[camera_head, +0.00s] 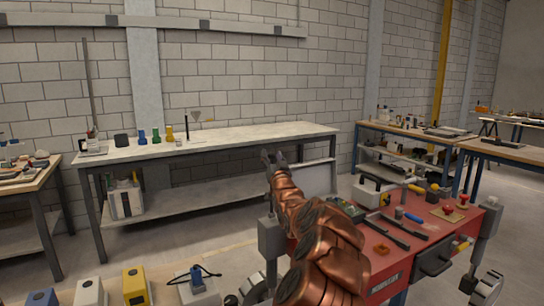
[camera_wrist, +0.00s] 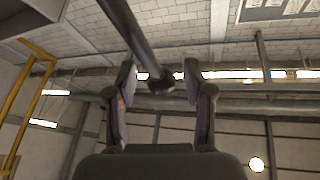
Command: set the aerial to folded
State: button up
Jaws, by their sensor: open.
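A dark rod with a rounded knob at its end, which looks like the aerial (camera_wrist: 130,32), runs in from the top edge of the wrist view. Its knob lies between the two fingers of my gripper (camera_wrist: 160,85). The fingers are open, one on each side, with gaps to the knob. In the head view my gripper (camera_head: 273,157) is in front of the long workbench, at the left end of the red cart. I cannot make out the rod there; my copper-coloured arm hides part of that area.
The red cart (camera_head: 390,270) carries several tools, a green board and a grey-and-black box. A grey panel (camera_head: 317,178) stands behind my arm. The long workbench (camera_head: 235,138) is behind, mostly bare on its right half. Several small boxes (camera_head: 135,285) stand at the lower left.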

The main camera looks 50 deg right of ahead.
jog(key=shift+w+r, duration=0.1)
grip_shut()
dwell(0.5)
